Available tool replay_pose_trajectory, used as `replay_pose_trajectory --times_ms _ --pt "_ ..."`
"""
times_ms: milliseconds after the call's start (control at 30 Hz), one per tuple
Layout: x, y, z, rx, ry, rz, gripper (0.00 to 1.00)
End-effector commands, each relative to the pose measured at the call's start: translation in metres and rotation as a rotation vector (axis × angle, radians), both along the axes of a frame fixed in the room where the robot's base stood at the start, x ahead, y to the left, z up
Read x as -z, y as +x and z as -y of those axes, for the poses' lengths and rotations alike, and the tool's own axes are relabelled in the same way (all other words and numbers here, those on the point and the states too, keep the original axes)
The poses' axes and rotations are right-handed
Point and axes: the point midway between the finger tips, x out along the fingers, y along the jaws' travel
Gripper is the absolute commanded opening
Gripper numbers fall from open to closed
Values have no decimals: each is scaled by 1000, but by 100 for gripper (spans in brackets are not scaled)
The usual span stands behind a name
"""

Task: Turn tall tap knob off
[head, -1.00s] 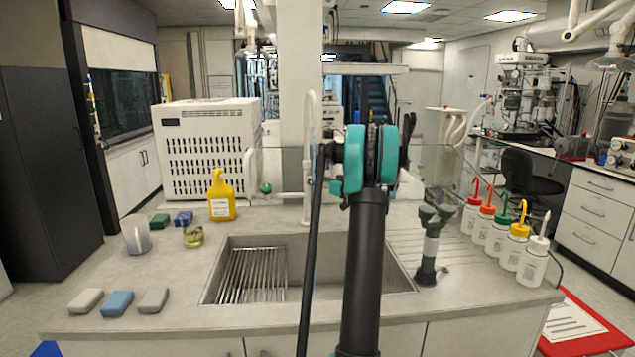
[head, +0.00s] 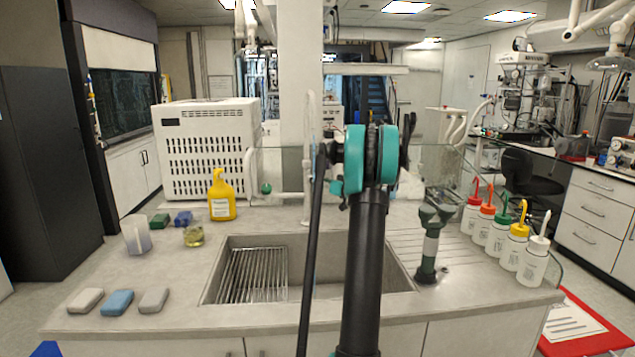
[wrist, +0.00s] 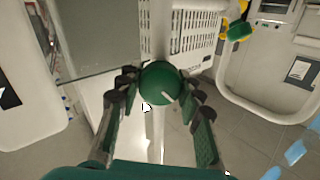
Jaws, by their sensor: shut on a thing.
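A round green knob (wrist: 161,83) with a white line slanting on its face is in the middle of the wrist view. My gripper (wrist: 161,90) is shut on it, with dark finger pads on its left and right sides. A pale pipe runs up behind the knob. In the head view the tall white tap (head: 311,125) rises at the back of the sink, left of my arm. My arm hides my gripper and the held knob there. Another small green knob (head: 265,188) shows farther left in that view.
The sink (head: 330,292) with a metal rack (head: 253,275) lies below my arm. A yellow bottle (head: 221,196) and a beaker (head: 136,235) stand left. Several wash bottles (head: 498,238) and a green-topped fixture (head: 431,240) stand right. A glass screen (head: 435,165) is behind.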

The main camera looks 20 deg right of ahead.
Motion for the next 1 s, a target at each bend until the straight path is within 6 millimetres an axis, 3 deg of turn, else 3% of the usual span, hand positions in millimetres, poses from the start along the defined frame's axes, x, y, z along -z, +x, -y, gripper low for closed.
replay_pose_trajectory --times_ms 600,1000 --pt "0 0 1 1 464 -204 7" --pt "1 0 2 1 664 -292 7"
